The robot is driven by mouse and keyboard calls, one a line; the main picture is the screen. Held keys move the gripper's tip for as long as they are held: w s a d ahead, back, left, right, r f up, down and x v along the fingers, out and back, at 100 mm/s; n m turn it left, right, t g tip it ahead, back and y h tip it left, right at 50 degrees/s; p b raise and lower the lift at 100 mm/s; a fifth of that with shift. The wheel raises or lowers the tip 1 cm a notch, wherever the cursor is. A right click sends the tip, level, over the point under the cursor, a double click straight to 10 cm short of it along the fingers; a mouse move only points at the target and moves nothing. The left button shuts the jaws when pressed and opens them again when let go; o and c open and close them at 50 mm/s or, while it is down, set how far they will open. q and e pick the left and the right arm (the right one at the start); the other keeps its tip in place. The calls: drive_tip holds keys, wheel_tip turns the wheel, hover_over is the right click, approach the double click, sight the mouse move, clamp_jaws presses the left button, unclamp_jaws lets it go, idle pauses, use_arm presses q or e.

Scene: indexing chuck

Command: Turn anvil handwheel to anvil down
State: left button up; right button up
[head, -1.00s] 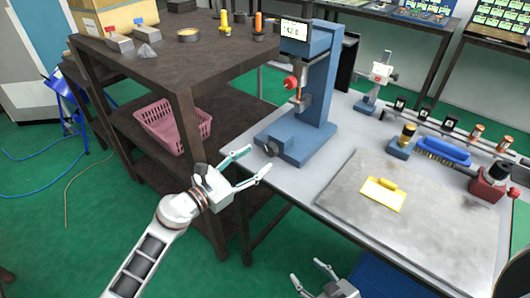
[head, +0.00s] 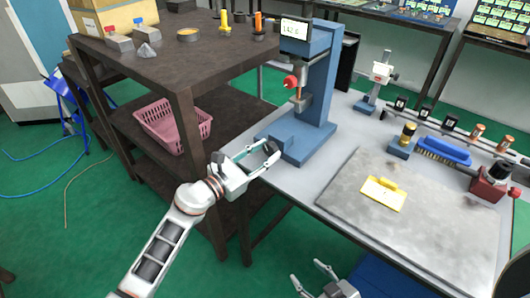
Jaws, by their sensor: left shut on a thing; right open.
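The blue bench gauge stand (head: 325,80) stands at the left end of the grey bench, with a small display (head: 295,29) on top. A red knob (head: 290,82) sits beside its metal spindle (head: 301,102). The dark anvil handwheel (head: 272,148) is at the front left corner of the blue base, partly covered by my fingers. My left gripper (head: 266,155) is shut on the handwheel, with one finger on each side of it. My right gripper (head: 312,276) is open and empty at the bottom edge, below the bench front.
A dark shelf unit (head: 200,60) with a pink basket (head: 172,125) stands close to the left arm. A blue brush (head: 444,150) and a red-based device (head: 490,184) are at right.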

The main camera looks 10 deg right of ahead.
use_arm(q)
drive_tip(key=shift+n, duration=0.3)
drive_tip(key=shift+f+n+t, duration=0.1)
drive_tip(key=shift+n+t, duration=0.2)
drive_tip(key=shift+n, duration=2.8)
drive_tip(key=o, duration=1.1)
drive_tip(key=v, duration=1.2)
drive_tip(key=shift+f, duration=0.15)
